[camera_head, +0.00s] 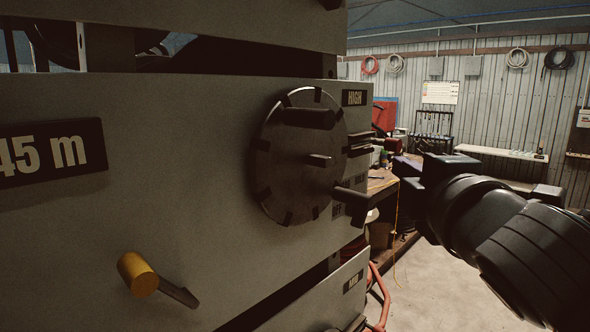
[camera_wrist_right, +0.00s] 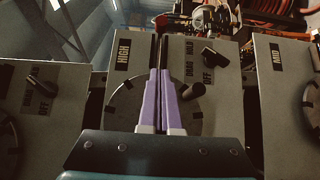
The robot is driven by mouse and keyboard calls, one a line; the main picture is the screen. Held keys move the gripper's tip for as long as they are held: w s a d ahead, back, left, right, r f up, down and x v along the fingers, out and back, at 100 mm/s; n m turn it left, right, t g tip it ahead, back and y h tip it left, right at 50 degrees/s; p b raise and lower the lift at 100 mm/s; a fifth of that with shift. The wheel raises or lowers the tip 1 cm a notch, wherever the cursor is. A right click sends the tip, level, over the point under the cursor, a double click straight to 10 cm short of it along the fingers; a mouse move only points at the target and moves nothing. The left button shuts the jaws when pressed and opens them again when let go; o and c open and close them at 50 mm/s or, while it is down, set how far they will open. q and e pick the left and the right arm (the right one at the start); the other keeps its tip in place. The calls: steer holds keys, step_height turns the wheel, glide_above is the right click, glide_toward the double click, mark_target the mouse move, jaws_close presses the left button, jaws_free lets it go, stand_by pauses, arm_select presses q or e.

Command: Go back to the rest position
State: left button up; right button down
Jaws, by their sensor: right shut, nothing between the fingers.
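My right gripper (camera_head: 398,160) is at the right side of the panel in the head view, apart from the dial, at the end of my dark arm. In the right wrist view its purple fingers (camera_wrist_right: 160,42) are shut together with nothing between them. They point toward the crimper panel and cover part of the round dark dial (camera_wrist_right: 122,100). The dial (camera_head: 290,165) shows whole in the head view, with a peg at its middle and a HIGH label at its upper right. My left gripper is not in view.
The grey panel (camera_head: 190,110) fills the left, with a 45 m plate (camera_head: 45,152) and a yellow-ended lever (camera_head: 138,275). A dark selector lever (camera_head: 350,195) sticks out near the dial. A workbench (camera_head: 383,182) stands behind. Open floor (camera_head: 430,290) lies at the lower right.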

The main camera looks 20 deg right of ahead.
stand_by(0.4)
steer(key=s+a+f+m+g+y, duration=0.2)
steer(key=s+a+f+m+g, duration=0.2)
steer(key=s, duration=0.4)
steer(key=s+a+f+m+g+y+p, duration=0.1)
steer(key=s+a+f+m+g+y, duration=0.1)
steer(key=s+f, duration=0.5)
steer(key=s+a+f+m+g+y+p, duration=0.1)
steer(key=s+a+f+m+g+y, duration=0.2)
steer(key=s, duration=0.7)
steer(key=a+f+m+g, duration=0.2)
steer(key=a+g, duration=0.1)
steer(key=g, duration=0.1)
steer(key=shift+s+a+f+m, duration=0.15)
steer(key=shift+f+m, duration=0.15)
steer(key=shift+f, duration=0.1)
steer(key=c, duration=1.6)
jaws_free()
